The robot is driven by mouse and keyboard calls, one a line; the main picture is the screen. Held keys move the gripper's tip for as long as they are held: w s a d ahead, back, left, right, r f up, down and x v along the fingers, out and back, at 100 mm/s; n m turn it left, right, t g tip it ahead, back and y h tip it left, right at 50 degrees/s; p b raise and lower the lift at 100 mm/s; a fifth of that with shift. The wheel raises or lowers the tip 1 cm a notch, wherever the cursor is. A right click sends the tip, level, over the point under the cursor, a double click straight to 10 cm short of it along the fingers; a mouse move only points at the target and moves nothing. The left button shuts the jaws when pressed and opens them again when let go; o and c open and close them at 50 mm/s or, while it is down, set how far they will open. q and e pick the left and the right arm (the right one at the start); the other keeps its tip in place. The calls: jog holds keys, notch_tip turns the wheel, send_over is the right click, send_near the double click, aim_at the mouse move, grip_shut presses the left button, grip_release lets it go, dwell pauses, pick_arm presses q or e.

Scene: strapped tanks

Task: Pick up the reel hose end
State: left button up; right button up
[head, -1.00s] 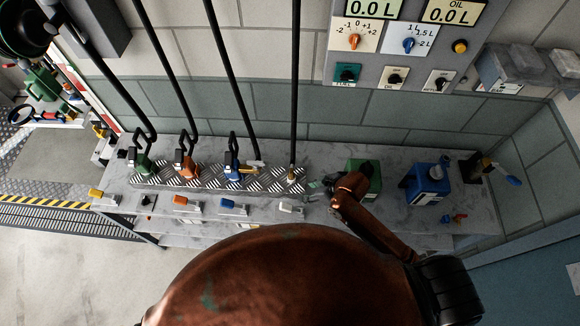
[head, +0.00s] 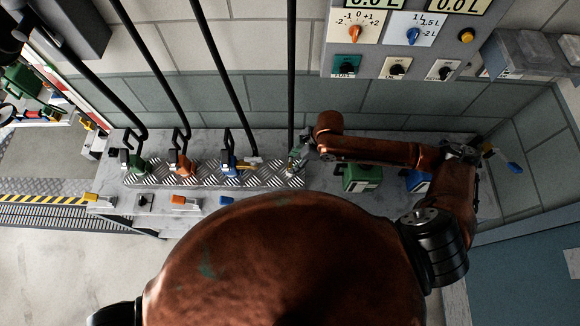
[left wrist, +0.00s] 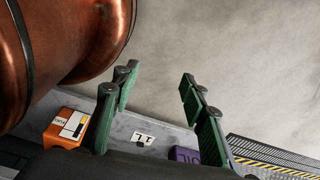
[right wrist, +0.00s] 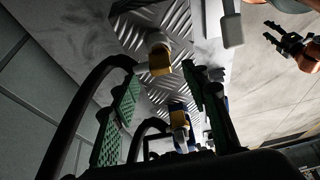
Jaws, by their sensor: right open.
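Black hoses hang to a row on a metal tread plate (head: 212,174). The rightmost hose (head: 291,80) comes down to the plate's right end, where my right gripper (head: 299,160) covers most of its end. In the right wrist view a pale fitting with a yellow band (right wrist: 159,56), seemingly the reel hose end, shows ahead between the fingers. My right gripper (right wrist: 160,80) is open and empty; I cannot tell if a finger touches it. My left gripper (left wrist: 157,76) is open and empty over the floor.
Green (head: 136,163), orange (head: 182,163) and blue (head: 229,164) nozzles stand left along the plate. A green can (head: 362,177) and a blue can (head: 418,181) stand right, below my right arm. A control panel (head: 400,45) is on the wall.

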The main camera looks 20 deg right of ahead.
aim_at(291, 165)
jog(key=x, duration=0.3)
jog(key=shift+s+a+f, duration=0.1)
jog(key=shift+f, duration=0.25)
jog(key=shift+a+f, duration=0.1)
jog(key=shift+f, duration=0.15)
pick_arm(q)
jog(key=shift+w+r, duration=0.3)
jog(key=shift+w, duration=0.3)
pick_arm(e)
grip_shut()
